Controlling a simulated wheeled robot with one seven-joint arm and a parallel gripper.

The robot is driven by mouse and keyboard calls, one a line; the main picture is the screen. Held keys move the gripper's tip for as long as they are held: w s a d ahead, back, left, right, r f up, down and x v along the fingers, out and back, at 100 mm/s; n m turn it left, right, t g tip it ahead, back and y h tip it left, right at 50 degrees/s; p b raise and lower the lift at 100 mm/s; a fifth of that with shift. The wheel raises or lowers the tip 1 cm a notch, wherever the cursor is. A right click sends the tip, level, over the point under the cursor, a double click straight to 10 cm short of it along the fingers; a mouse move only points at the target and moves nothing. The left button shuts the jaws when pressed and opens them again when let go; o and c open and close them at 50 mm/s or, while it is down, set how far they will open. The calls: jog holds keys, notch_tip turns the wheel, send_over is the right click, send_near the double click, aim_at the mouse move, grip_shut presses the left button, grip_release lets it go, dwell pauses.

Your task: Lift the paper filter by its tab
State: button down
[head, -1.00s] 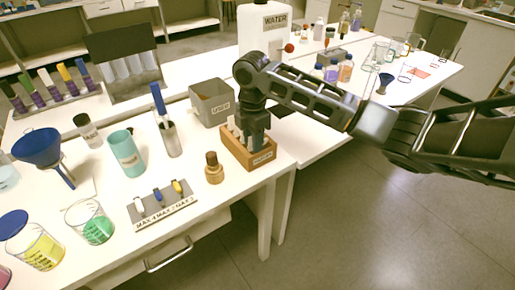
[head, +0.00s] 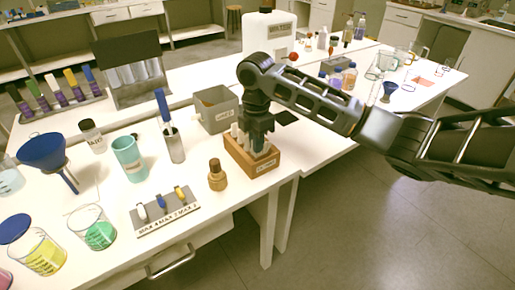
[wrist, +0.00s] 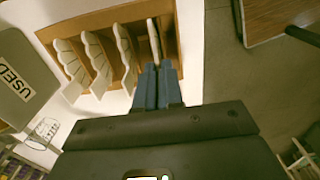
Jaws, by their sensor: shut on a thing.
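A wooden rack (head: 262,168) near the right edge of the white table holds several white paper filters (head: 243,140) standing in a row. My gripper (head: 258,138) points down over it. In the wrist view the rack (wrist: 115,18) shows ahead of the fingers, with several pleated filters (wrist: 98,62) to the left. My gripper (wrist: 158,72) is shut on the rightmost paper filter (wrist: 154,40) at its near end. I cannot tell whether the held filter's lower end is clear of its slot.
A grey bin marked USED (head: 215,112) stands behind the rack; it also shows in the wrist view (wrist: 22,88). A brown bottle (head: 217,178) and a slotted holder (head: 166,210) stand to the left. The floor lies open to the right.

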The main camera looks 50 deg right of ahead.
notch_tip(320, 180, up, 11)
jog(key=shift+r+p, duration=0.1)
jog(key=shift+p, duration=0.8)
notch_tip(320, 180, up, 7)
jog(key=p, duration=0.5)
jog(key=shift+r, duration=0.15)
jog(key=s+a, duration=0.4)
jog(key=s, duration=1)
jog(key=shift+s, duration=0.25)
